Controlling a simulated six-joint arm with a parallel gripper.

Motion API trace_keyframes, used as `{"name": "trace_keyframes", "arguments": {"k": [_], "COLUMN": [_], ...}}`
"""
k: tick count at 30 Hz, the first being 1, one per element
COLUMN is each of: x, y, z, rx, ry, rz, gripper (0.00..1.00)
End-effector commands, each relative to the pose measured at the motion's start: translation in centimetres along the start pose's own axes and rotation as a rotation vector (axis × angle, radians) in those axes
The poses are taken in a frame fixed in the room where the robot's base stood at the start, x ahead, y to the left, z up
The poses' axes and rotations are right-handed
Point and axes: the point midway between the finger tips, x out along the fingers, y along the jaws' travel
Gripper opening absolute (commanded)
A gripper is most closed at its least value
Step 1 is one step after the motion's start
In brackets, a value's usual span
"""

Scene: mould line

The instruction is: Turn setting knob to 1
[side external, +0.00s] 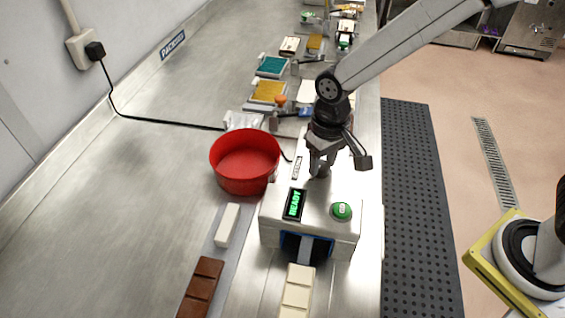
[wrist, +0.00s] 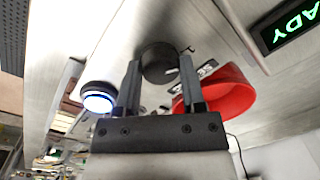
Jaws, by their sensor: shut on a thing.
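The setting knob (wrist: 159,62) is a dark round knob on top of the metal machine (side external: 275,212). My gripper (wrist: 160,72) is shut on the knob, with one finger on each side of it in the wrist view. In the side view my gripper (side external: 321,168) comes down onto the machine's top from above, and the knob is mostly hidden by the fingers. The number the knob points to cannot be read. The machine's display (side external: 294,204) reads READY in green; part of it also shows in the wrist view (wrist: 290,26).
A green button (side external: 342,211) sits right of the display. A red bowl (side external: 245,162) stands left of the machine. A brown chocolate bar (side external: 201,288) and pale bars (side external: 297,290) lie at the front. A blue-lit button (wrist: 98,98) shows in the wrist view.

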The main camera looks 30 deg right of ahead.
Motion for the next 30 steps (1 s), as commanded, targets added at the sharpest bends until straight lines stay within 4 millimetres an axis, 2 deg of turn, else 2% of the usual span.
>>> {"name": "trace_keyframes", "arguments": {"k": [14, 15, 17, 18, 30], "x": [-0.03, -0.03, -0.03, -0.03, -0.29], "y": [-0.01, -0.01, -0.01, -0.01, -0.01], "z": [-0.05, -0.05, -0.04, -0.04, -0.04], "rx": [-0.02, -0.02, -0.02, -0.02, -0.018], "ry": [0.001, 0.001, 0.001, 0.001, 0.0], "rz": [0.0, 0.0, 0.0, 0.0, 0.0], "gripper": [0.0, 0.64, 0.83, 0.86, 0.86]}}
